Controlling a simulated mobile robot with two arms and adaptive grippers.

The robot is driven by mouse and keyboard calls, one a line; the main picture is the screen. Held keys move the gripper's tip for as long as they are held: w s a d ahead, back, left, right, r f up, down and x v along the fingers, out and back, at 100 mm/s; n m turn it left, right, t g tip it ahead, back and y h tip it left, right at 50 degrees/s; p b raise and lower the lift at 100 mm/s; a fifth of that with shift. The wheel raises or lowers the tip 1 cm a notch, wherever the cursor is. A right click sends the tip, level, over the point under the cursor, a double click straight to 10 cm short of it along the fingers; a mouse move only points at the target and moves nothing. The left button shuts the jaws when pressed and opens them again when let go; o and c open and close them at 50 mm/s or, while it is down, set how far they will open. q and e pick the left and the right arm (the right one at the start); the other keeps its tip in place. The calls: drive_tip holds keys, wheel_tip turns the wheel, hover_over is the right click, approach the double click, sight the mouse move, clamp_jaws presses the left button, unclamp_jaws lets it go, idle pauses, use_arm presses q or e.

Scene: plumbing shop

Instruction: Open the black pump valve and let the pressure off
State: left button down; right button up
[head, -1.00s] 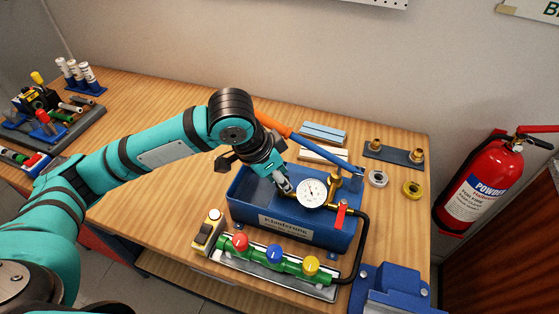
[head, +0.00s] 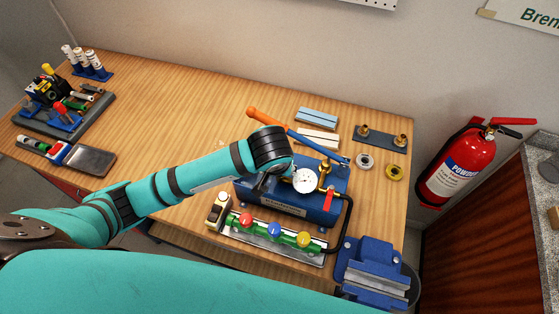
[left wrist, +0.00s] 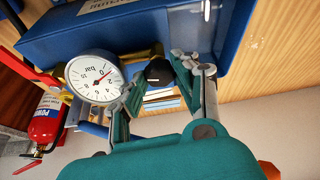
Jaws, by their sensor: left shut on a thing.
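The blue test pump (head: 290,207) stands on the bench with a round white gauge (head: 304,180) on its brass fitting. In the left wrist view the gauge (left wrist: 94,78) reads in bar, its red needle near the low end of the scale. The black pump valve (left wrist: 158,73) is a round knob beside the gauge. My left gripper (left wrist: 157,80) is shut on it, one finger on each side. In the head view my left wrist hides the valve and most of the gripper (head: 267,185). My right gripper is not in view.
An orange-handled pump lever (head: 290,132) slants above the pump. A red-handled valve (head: 329,200) and black hose (head: 346,225) are on its right. A green manifold (head: 270,233) with coloured knobs lies in front, a blue vise (head: 375,265) at the right corner. The left bench middle is clear.

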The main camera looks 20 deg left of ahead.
use_arm(q)
drive_tip(key=shift+n+p, duration=0.3)
drive_tip(key=shift+n, duration=0.3)
drive_tip(key=c, duration=1)
unclamp_jaws()
drive_tip(key=shift+s+d+r, duration=0.1)
drive_tip(key=shift+r, duration=0.45)
drive_tip(key=v, duration=0.7)
drive_tip(key=shift+f, duration=0.1)
drive_tip(key=shift+s+f, duration=0.1)
